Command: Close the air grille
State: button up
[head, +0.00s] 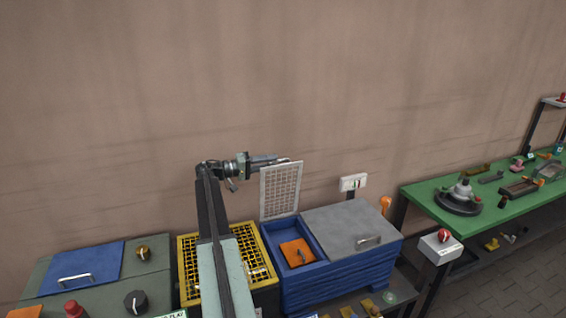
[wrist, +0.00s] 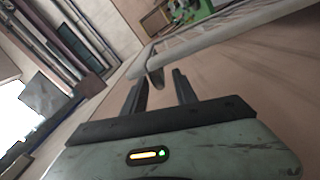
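The air grille (head: 281,190) is a pale framed mesh panel. It stands upright, swung open, at the back of the blue box (head: 330,285) in the head view. My gripper (head: 286,160) is at its top edge, reaching in from the left. In the wrist view the grille (wrist: 215,35) crosses beyond the fingers, seen nearly edge-on. My gripper (wrist: 161,78) has its two dark fingers apart, with a small grey tab of the grille showing between the tips. I cannot tell whether the fingers touch it.
Inside the blue box lies an orange panel (head: 297,252) with a handle; a grey lid (head: 350,232) covers its right side. A yellow mesh-topped box (head: 188,262) stands left. A white switch box (head: 353,183) is behind. A green table (head: 425,198) stands at right.

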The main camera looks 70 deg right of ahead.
aim_at(286, 160)
jog(key=x, duration=0.6)
grip_shut()
dwell(1.2)
